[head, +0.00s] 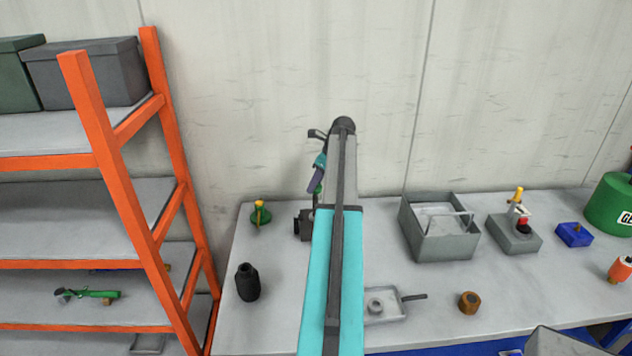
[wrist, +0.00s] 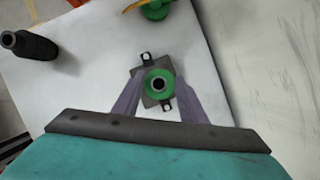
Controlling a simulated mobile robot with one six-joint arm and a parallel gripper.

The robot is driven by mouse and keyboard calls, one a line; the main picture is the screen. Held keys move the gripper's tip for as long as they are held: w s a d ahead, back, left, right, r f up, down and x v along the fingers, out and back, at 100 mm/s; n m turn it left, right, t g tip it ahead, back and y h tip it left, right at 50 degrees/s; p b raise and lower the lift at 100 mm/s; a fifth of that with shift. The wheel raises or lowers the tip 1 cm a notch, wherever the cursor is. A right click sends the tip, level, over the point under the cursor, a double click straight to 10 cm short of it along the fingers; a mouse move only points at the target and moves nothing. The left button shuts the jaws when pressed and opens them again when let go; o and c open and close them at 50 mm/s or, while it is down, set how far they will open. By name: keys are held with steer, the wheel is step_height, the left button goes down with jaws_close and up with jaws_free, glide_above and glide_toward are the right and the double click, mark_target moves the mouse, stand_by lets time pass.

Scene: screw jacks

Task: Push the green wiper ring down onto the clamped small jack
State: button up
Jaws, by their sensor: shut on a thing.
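The green wiper ring (wrist: 148,82) sits between the two purple-grey fingers of my gripper (wrist: 158,76) in the wrist view, with a dark round centre. My gripper is shut on it. Below the ring in the wrist view is a dark grey clamp (wrist: 138,92) with a small lug at each end. In the head view this dark clamp (head: 303,225) stands on the bench just left of my arm, below my gripper (head: 318,184). The small jack is hidden by the ring and my arm. I cannot tell whether the ring touches it.
A black bottle-shaped body (head: 247,284) and a green and yellow piece (head: 260,214) stand left on the bench. A grey tray (head: 396,310), an open grey bin (head: 435,249) and a brown ring (head: 469,303) lie right of my arm. An orange shelf (head: 95,150) stands left.

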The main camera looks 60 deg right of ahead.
steer(key=shift+f+b, duration=1.6)
steer(key=shift+f, duration=4.35)
stand_by(1.7)
steer(key=o, duration=1.1)
